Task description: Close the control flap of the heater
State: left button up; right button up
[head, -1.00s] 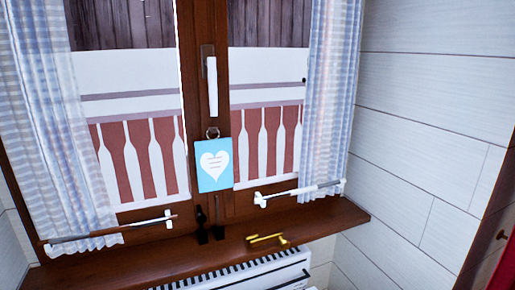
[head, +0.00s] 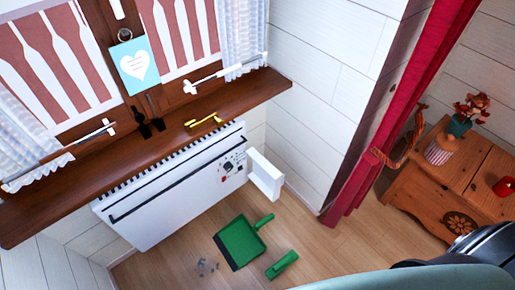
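The white heater (head: 150,212) hangs on the wall under the wooden window sill in the head view. Its control panel (head: 226,168), with a dark knob and small red and dark marks, is exposed near its right end. The white control flap (head: 265,176) stands open, sticking out from the heater's right end. Neither of my grippers shows in the view; only a dark and pale part of my own body shows at the bottom right.
The sill (head: 190,120) juts out above the heater and bears a brass-coloured object (head: 203,120). A green dustpan (head: 240,243) and green brush (head: 282,264) lie on the floor before the heater, near grey debris (head: 207,267). A red curtain (head: 390,110) and wooden cabinet (head: 455,180) stand right.

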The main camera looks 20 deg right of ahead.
aim_at(265, 175)
jog(key=k+l+u, duration=0.1)
jog(key=l+u, duration=0.3)
jog(key=k+l+u, duration=0.1)
jog(key=l+u, duration=0.15)
jog(key=u, duration=0.15)
jog(key=k+l+u, duration=0.15)
jog(key=k+l, duration=0.3)
jog(key=l, duration=0.3)
jog(key=k+l+u, duration=0.15)
jog(key=k+l, duration=0.35)
jog(key=l, duration=0.2)
jog(key=k+l+u, duration=0.15)
jog(key=k+l, duration=0.35)
jog(key=l, duration=1)
